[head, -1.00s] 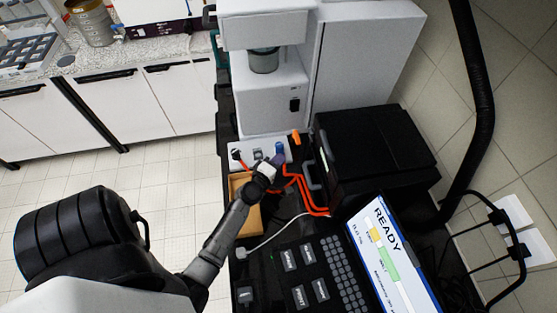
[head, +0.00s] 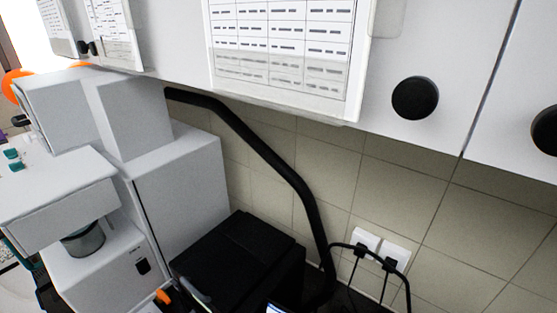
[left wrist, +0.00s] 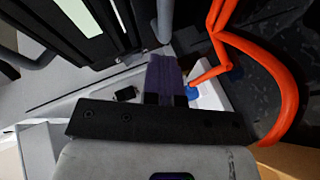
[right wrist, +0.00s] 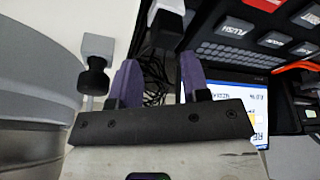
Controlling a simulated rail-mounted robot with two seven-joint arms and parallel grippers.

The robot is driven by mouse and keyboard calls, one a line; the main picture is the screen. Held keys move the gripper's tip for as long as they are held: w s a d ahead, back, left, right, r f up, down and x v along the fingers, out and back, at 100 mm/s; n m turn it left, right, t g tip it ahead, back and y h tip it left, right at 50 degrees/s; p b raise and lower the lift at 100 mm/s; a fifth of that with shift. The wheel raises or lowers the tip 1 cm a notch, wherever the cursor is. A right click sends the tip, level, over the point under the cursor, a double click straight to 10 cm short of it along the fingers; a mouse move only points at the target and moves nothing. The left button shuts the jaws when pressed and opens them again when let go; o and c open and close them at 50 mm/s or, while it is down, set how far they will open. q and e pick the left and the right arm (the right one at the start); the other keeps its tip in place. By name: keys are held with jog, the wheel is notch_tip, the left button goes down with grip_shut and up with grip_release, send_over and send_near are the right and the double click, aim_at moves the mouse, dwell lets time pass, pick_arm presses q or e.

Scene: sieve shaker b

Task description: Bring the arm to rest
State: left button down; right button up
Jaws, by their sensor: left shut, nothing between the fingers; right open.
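My left gripper (left wrist: 163,62) shows in the left wrist view with its purple fingers pressed together and nothing between them. It is over a pale box with a blue part (left wrist: 193,93), close to an orange cable (left wrist: 288,85). I cannot tell whether the fingertips touch anything. My right gripper (right wrist: 158,78) shows in the right wrist view with its purple fingers apart and empty. Beyond it are a keypad panel (right wrist: 235,52) and a lit screen (right wrist: 245,110). Neither gripper is in the head view.
In the head view, a white machine (head: 180,190) with a grey cylinder (head: 83,241) stands at left. A black box (head: 240,262) sits beside it. A black hose (head: 270,160) runs down the tiled wall to the right. White cabinets (head: 440,60) hang above.

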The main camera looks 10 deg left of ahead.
pick_arm(q)
jog(key=s+d+r+m+g, duration=0.8)
jog(key=s+d+m, duration=0.35)
jog(key=m, duration=0.25)
jog(key=s+d+f+m+g+h, duration=0.1)
jog(key=s+d+f+m+g, duration=0.2)
jog(key=s, duration=0.8)
notch_tip(320, 180, up, 13)
jog(key=w+p, duration=0.1)
jog(key=p, duration=1.2)
jog(key=shift+d+n+t, duration=0.3)
jog(key=shift+d, duration=0.1)
jog(key=shift+w, duration=0.1)
jog(key=c, duration=1.8)
grip_release()
